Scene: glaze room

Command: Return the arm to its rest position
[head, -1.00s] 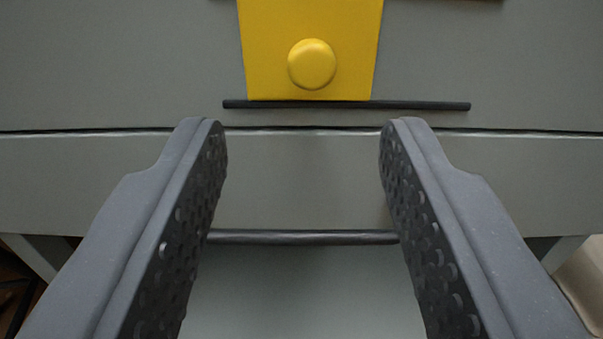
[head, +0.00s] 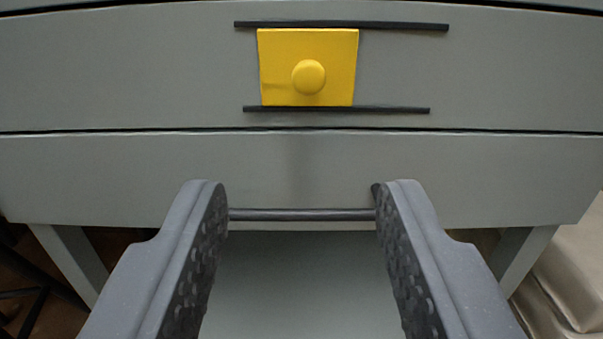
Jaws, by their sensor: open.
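My gripper (head: 300,190) is open, with its two dark grey fingers wide apart and nothing between them. It is in front of a grey-green cabinet front (head: 150,85). A yellow square plate with a round yellow knob (head: 309,76) is on the upper panel, above and beyond my fingertips. Dark bars run above (head: 400,26) and below (head: 390,110) the plate. A lower dark bar (head: 300,214) shows between my fingers. I cannot tell from the picture whether a fingertip touches it.
Angled grey legs show below the cabinet at left (head: 70,262) and right (head: 522,258). Beige stacked blocks or bags (head: 570,270) stand at the lower right. A pale grey surface (head: 300,285) shows between my fingers. Dark floor lies at the lower left.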

